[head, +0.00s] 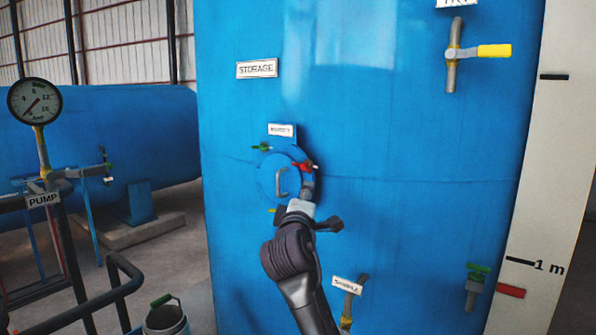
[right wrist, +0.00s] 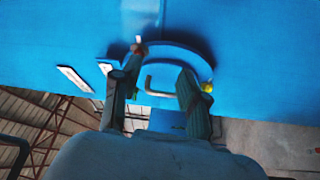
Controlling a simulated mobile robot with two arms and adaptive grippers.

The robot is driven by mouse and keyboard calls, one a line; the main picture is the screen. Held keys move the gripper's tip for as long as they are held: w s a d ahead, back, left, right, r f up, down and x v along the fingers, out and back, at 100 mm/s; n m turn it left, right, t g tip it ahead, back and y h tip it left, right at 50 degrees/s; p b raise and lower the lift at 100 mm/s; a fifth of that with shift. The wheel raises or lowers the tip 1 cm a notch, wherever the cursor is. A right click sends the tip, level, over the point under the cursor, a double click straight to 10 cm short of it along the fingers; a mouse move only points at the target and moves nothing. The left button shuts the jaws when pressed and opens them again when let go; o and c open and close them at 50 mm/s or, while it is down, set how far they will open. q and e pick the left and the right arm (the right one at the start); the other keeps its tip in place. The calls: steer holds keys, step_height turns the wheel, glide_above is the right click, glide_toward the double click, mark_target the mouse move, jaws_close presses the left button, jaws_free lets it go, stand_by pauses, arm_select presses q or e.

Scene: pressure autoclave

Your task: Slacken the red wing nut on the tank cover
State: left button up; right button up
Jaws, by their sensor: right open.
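The round blue tank cover (head: 268,183) with its bent handle (head: 282,182) is on the front of the big blue tank. The red wing nut (head: 305,167) is at the cover's upper right. A green wing nut (head: 262,147) is at the upper left and a yellow one (head: 272,210) at the lower left. My right gripper (right wrist: 162,62) is open in front of the cover, fingers spread and nothing between them. In the right wrist view the red wing nut (right wrist: 138,49) shows at the left fingertip; I cannot tell if they touch. My left gripper is out of view.
A STORAGE label (head: 257,69) and a smaller label (head: 282,130) are above the cover. A pump gauge (head: 35,102), dark railing (head: 110,290) and bucket (head: 166,318) stand left.

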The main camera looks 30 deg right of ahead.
mark_target(308, 170)
steer(key=s+r+n+t+y+p, duration=0.2)
steer(key=s+n+t+y, duration=0.2)
steer(key=s+y, duration=0.15)
steer(key=shift+h, duration=0.55)
steer(key=p+x, duration=0.5)
steer(key=x, duration=0.7)
steer(key=shift+w+a, duration=0.15)
steer(key=shift+w+d+f, duration=0.1)
steer(key=shift+w+d, duration=0.15)
steer(key=shift+w, duration=0.2)
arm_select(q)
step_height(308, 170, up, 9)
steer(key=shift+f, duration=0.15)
